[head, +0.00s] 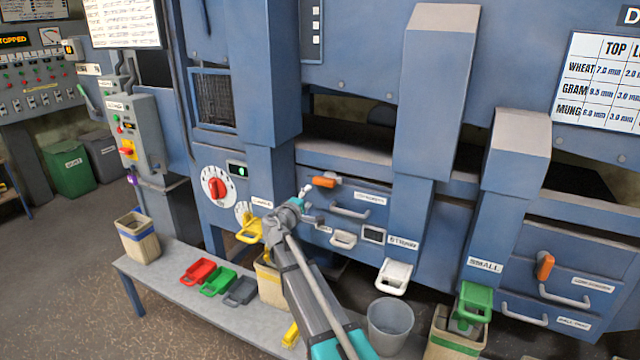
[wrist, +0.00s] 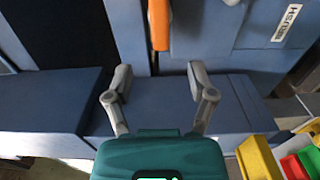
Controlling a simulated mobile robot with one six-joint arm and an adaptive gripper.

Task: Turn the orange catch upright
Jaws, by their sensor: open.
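An orange catch (head: 323,182) lies about level, sideways, at the top left of the upper drawer front on the blue machine. In the wrist view the orange catch (wrist: 159,25) shows at the top centre, its long side running up and down in that turned picture. My gripper (head: 308,204) is just below and left of it in the head view. In the wrist view my gripper (wrist: 158,76) is open and empty, its fingers spread apart with the catch beyond the tips. A second orange catch (head: 545,266) stands nearly upright on the right drawer.
Drawer handles (head: 350,211) sit close below the catch. A blue column (head: 425,110) stands to the right. A bench (head: 185,285) holds red, green and grey scoop-like pieces. A grey bucket (head: 390,322) and a green chute (head: 474,300) are lower right.

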